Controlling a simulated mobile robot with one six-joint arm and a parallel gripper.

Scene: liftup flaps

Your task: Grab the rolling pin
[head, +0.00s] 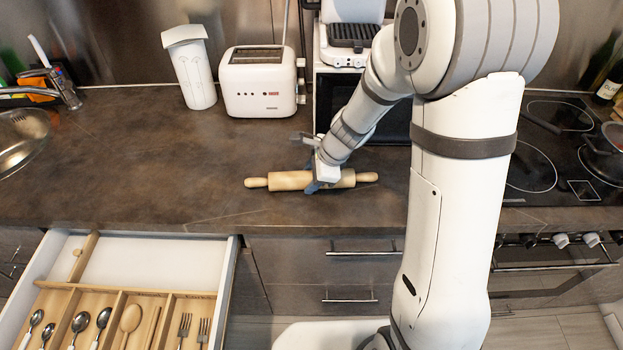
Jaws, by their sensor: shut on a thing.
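The light wooden rolling pin (290,181) lies across the dark brown counter in the middle of the head view, its handles pointing left and right. My gripper (314,187) comes down over the pin from above and is shut around its barrel, right of the middle. The pin looks level, at or just above the counter; I cannot tell whether it touches. Part of the barrel is hidden behind my gripper.
A white toaster (262,82) and a white canister (190,68) stand at the back. A sink (22,138) is at the left, a stove (530,165) at the right. An open drawer (150,248) with cutlery juts out at the lower left. The counter left of the pin is clear.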

